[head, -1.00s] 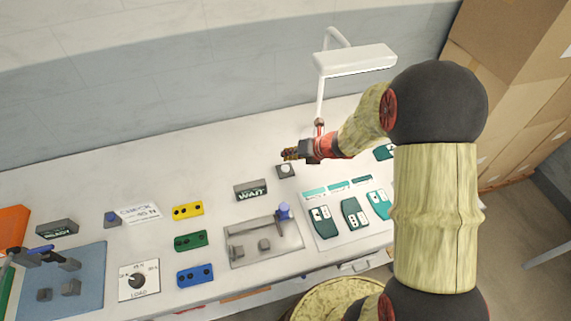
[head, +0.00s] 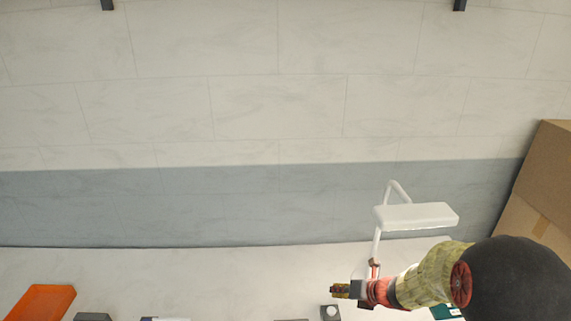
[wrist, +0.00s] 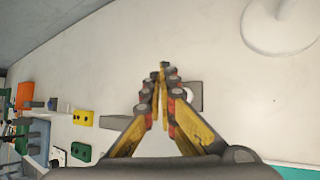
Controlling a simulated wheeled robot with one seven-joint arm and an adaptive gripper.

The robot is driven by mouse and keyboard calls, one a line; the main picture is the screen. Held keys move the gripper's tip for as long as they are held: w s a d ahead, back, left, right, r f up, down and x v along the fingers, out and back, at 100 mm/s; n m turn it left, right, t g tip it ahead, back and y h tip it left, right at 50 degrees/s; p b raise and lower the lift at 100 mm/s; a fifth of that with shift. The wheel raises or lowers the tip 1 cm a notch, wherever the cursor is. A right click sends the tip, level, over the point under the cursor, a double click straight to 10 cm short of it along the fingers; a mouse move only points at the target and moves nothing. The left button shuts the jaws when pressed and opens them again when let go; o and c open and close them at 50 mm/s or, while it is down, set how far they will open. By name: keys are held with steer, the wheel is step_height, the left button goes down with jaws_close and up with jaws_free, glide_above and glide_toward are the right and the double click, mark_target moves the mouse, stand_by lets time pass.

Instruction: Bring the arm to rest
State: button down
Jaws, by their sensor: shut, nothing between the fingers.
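My gripper (head: 341,290) is at the lower right of the head view, above the back part of the white worktop (head: 220,275). Its fingers point left in that view. In the wrist view the yellow and red fingers (wrist: 162,75) are together at the tips, with nothing between them. A small grey block with a round light top (head: 330,312) lies below the gripper, apart from it. It is partly hidden behind the fingers in the wrist view (wrist: 194,97).
A white desk lamp (head: 415,215) stands close behind my gripper. An orange tray (head: 42,303) is at the far left. Cardboard boxes (head: 530,205) are at the right. In the wrist view, yellow (wrist: 83,117) and green (wrist: 81,152) blocks lie at the left. Clear worktop lies left of the gripper.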

steer(key=s+a+r+n+g, duration=0.2)
steer(key=s+r+n+g, duration=0.1)
steer(key=s+n, duration=0.75)
steer(key=s+a+r+n+g, duration=0.25)
steer(key=s+n, duration=0.45)
steer(key=n, duration=0.6)
steer(key=s+d+r+n+t+h, duration=0.2)
steer(key=s+r+n, duration=0.4)
steer(key=r, duration=0.3)
steer(key=s+d+r+n+t+h+b, duration=0.1)
steer(key=s+r+n+h, duration=0.2)
steer(key=s+r+n, duration=0.4)
step_height(320, 180, up, 2)
steer(key=shift+d+n+t, duration=0.35)
